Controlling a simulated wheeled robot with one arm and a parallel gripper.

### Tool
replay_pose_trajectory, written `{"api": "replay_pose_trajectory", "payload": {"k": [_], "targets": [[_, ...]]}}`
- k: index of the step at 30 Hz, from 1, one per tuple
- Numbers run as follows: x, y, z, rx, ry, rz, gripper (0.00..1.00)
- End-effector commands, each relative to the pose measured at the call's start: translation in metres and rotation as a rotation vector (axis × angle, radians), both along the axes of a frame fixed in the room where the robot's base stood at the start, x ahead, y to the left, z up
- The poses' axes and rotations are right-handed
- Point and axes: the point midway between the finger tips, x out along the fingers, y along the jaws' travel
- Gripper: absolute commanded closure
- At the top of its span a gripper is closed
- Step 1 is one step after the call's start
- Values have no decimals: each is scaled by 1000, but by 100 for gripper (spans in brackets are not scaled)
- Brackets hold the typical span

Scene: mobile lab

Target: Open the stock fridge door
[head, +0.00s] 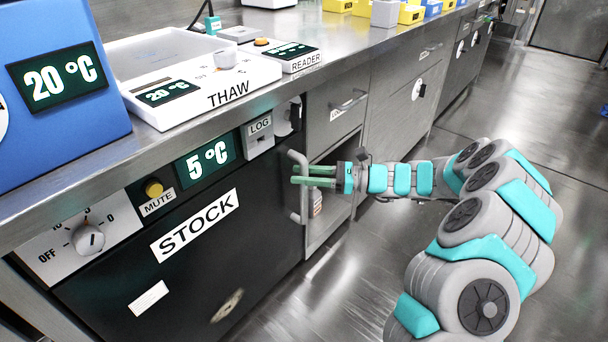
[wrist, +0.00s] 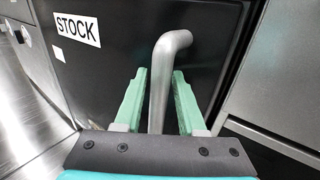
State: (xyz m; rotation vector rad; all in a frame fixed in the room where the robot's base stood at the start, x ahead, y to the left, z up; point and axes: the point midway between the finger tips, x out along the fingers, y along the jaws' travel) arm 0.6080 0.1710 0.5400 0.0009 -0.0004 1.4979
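The stock fridge has a black door (head: 190,270) with a white STOCK label (head: 195,225), under a panel reading 5 °C. The door looks shut. Its grey vertical bar handle (head: 304,217) is at the door's right edge. My gripper (head: 297,175) reaches in from the right at the handle. In the wrist view, the handle (wrist: 160,95) stands between the two green fingers of my gripper (wrist: 159,80). The fingers are apart, with narrow gaps beside the bar, so they do not look clamped on it. The STOCK label also shows in the wrist view (wrist: 77,29).
The steel counter (head: 340,60) above carries a blue device (head: 60,130), a THAW unit (head: 200,92) and a READER (head: 290,57). Steel cabinets (head: 395,95) adjoin the fridge on the right. The floor (head: 520,100) to the right is clear.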

Motion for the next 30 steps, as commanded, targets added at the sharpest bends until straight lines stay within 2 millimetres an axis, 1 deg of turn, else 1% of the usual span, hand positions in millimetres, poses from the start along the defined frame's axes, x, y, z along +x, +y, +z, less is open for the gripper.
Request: {"api": "replay_pose_trajectory", "payload": {"k": [1,2,11,30], "targets": [[0,0,0,0,0,0,63],[0,0,0,0,0,0,66],[0,0,0,-1,0,0,100],[0,-1,0,-1,0,-1,100]]}}
